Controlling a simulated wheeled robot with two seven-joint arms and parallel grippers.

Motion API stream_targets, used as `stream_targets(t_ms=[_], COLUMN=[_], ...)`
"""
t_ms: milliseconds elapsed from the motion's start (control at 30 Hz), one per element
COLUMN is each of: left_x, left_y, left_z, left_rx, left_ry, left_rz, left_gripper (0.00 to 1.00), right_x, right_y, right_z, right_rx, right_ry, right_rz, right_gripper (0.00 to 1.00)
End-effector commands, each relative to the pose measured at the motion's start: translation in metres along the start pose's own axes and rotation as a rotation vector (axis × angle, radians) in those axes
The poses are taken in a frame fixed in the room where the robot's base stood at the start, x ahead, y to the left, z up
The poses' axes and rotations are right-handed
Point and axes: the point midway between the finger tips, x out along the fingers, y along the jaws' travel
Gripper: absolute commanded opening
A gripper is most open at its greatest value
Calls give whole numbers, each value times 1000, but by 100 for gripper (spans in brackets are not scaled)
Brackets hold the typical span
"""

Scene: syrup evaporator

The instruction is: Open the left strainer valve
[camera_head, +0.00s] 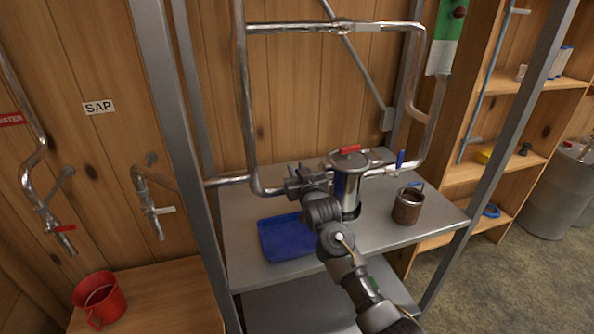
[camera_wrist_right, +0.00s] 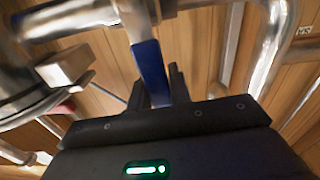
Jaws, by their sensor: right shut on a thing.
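The strainer (camera_head: 347,193) is a shiny metal canister with a red handle (camera_head: 350,149) on its lid, standing in the pipe run above the grey shelf. My right gripper (camera_head: 305,183) is at the pipe just left of the strainer and covers the left valve in the head view. In the right wrist view, the left valve's blue handle (camera_wrist_right: 150,70) runs from the pipe down between the fingers of my right gripper (camera_wrist_right: 157,92), which is shut on it. The right valve's blue handle (camera_head: 400,159) stands upright right of the strainer. My left gripper is not in view.
A blue tray (camera_head: 270,255) lies on the shelf below my right gripper. A brown metal pot (camera_head: 407,207) stands right of the strainer. Grey frame posts (camera_head: 172,120) rise on both sides. A red jug (camera_head: 98,299) stands on the wooden bench at left.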

Motion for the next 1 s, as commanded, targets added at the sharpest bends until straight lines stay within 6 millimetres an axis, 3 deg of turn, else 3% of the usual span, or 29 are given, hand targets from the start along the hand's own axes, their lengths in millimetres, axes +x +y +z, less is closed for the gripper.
stream_targets(t_ms=[600,1000], left_x=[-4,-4], left_y=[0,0], left_z=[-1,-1], left_rx=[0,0], left_ry=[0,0], left_rz=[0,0], left_gripper=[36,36], right_x=[0,0], right_y=[-32,-41], right_z=[8,13], right_rx=[-423,-558], right_ry=[-3,-3], right_rz=[-1,-2], right_gripper=[0,0])
